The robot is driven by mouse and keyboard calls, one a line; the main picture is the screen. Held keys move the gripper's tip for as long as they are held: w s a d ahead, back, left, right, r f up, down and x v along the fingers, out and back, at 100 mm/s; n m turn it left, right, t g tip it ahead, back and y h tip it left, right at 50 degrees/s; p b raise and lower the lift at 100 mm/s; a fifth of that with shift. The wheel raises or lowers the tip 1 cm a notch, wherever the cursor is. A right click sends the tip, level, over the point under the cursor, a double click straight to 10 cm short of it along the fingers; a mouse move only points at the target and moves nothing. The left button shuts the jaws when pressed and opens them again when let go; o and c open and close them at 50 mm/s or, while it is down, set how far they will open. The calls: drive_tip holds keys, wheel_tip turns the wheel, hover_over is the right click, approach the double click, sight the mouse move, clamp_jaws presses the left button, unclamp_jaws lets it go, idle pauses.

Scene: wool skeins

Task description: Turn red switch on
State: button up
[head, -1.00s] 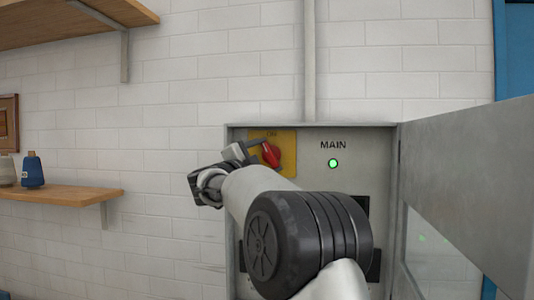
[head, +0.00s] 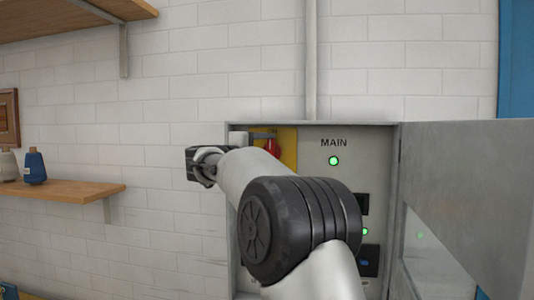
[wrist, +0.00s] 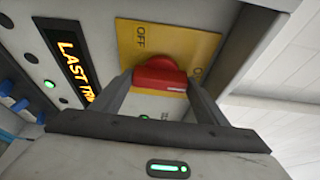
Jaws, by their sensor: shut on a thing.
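The red switch (wrist: 160,74) is a rotary handle on a yellow plate (wrist: 135,36) marked OFF, with a second, partly hidden label starting with O. My gripper (wrist: 160,82) is shut on the red switch, one finger on each side. In the head view, the red switch (head: 272,146) shows only in part, beside my gripper (head: 262,139). My arm hides the lower part of the yellow plate (head: 289,143). The handle looks close to upright there, but its exact angle is hard to tell.
The grey cabinet (head: 312,131) carries a lit green MAIN lamp (head: 334,161) and a lower green lamp (head: 365,231). Its open door (head: 460,160) stands at the right. A shelf (head: 60,193) with a blue spool (head: 35,168) is at the left. An orange-lettered display (wrist: 76,70) shows in the wrist view.

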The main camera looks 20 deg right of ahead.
drive_tip(key=o, duration=1)
drive_tip(key=shift+o, duration=0.2)
drive_tip(key=b+v, duration=0.2)
drive_tip(key=v, duration=1.5)
drive_tip(key=shift+s+a+b, duration=0.15)
drive_tip(key=shift+a+b, duration=0.05)
drive_tip(key=shift+b, duration=0.1)
